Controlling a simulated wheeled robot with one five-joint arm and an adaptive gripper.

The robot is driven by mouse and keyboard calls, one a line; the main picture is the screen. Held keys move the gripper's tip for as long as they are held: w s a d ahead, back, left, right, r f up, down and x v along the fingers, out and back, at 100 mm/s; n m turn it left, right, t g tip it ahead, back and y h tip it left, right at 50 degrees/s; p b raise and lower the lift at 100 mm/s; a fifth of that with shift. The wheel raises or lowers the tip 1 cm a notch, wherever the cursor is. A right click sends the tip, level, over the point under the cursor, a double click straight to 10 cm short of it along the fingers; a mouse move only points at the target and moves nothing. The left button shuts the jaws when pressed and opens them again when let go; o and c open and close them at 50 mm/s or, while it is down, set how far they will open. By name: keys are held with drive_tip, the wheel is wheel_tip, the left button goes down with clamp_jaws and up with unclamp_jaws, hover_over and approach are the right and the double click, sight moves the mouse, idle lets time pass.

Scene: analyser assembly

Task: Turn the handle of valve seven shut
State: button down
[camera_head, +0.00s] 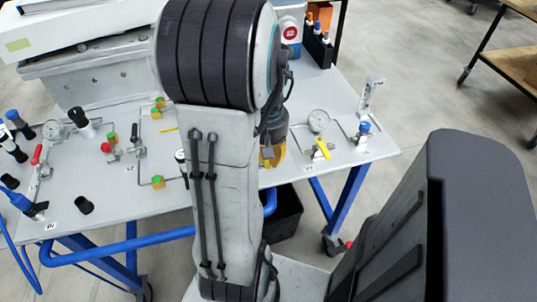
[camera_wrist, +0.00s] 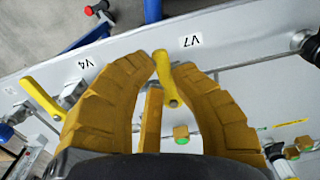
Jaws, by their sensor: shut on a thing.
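In the wrist view, the yellow lever handle of valve seven (camera_wrist: 171,90) stands beside the label V7 (camera_wrist: 191,40). The yellow ribbed fingers of my gripper (camera_wrist: 166,74) close around this handle, one on each side near the fingertips. A second yellow strip shows between the fingers lower down; I cannot tell what it belongs to. In the head view my arm hides valve seven, and only a bit of my yellow gripper (camera_head: 272,156) shows at the arm's right edge.
The yellow handle of valve V4 (camera_wrist: 41,99) is left of my gripper; it also shows in the head view (camera_head: 321,149). Green-topped fittings (camera_wrist: 181,133) and thin pipes lie close by. A pressure gauge (camera_head: 318,121) stands right of my arm. The grey table top (camera_head: 235,182) carries several other valves.

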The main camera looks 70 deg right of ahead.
drive_tip(key=shift+a+f, duration=0.15)
drive_tip(key=shift+f, duration=0.05)
drive_tip(key=c, duration=1)
unclamp_jaws()
drive_tip(key=shift+r, duration=0.1)
drive_tip(key=shift+d+r, duration=0.2)
drive_tip(key=shift+r, duration=0.45)
wheel_tip(320, 180, up, 11)
drive_tip(key=shift+f, duration=0.15)
